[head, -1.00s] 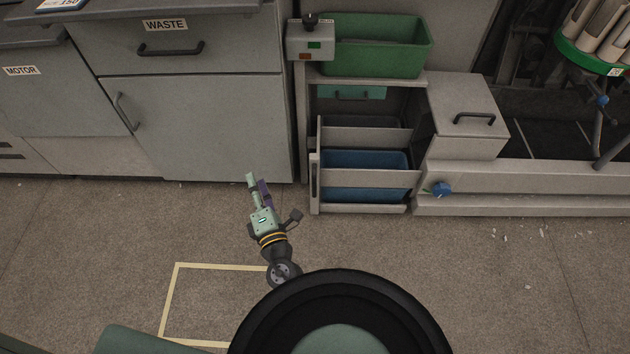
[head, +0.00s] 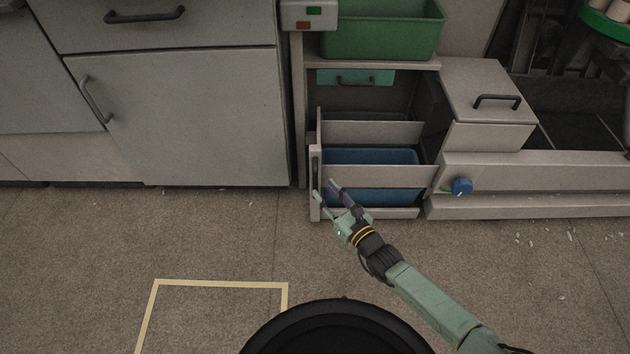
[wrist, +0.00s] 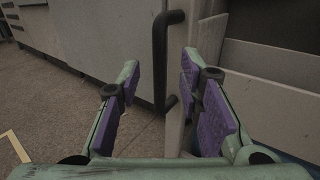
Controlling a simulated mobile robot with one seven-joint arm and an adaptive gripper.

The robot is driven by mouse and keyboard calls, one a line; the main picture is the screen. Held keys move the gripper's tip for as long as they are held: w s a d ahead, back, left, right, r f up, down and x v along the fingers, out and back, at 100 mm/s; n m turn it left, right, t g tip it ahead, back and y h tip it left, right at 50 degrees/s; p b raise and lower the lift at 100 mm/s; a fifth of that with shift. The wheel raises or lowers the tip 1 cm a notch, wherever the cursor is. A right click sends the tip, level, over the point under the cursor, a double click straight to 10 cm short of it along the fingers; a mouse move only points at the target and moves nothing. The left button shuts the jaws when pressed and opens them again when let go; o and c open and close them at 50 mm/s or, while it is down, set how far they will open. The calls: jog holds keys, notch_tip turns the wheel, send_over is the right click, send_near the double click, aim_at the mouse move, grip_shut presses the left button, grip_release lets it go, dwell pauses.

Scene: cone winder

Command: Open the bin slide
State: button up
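The bin slide is a grey pull-out frame low in the open shelf unit, with a pale upright front panel (head: 314,205) at its left and a blue bin (head: 375,157) inside. A dark upright bar handle (head: 316,168) is on that panel. In the wrist view the handle (wrist: 160,60) stands ahead, between the lines of my two fingers. My gripper (head: 327,189) is open and empty, with purple finger pads, at the lower left front of the slide. In the wrist view my gripper (wrist: 159,66) shows a wide gap; contact with the handle cannot be told.
A grey cabinet (head: 185,115) with handles stands close left of the slide. A green bin (head: 380,35) is on the shelf above, and a teal drawer (head: 355,77) is under it. A blue knob (head: 462,187) sticks out at right.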

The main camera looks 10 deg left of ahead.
aim_at(315, 180)
jog(key=x, duration=0.6)
jog(key=shift+c, duration=0.3)
grip_shut()
dwell(0.5)
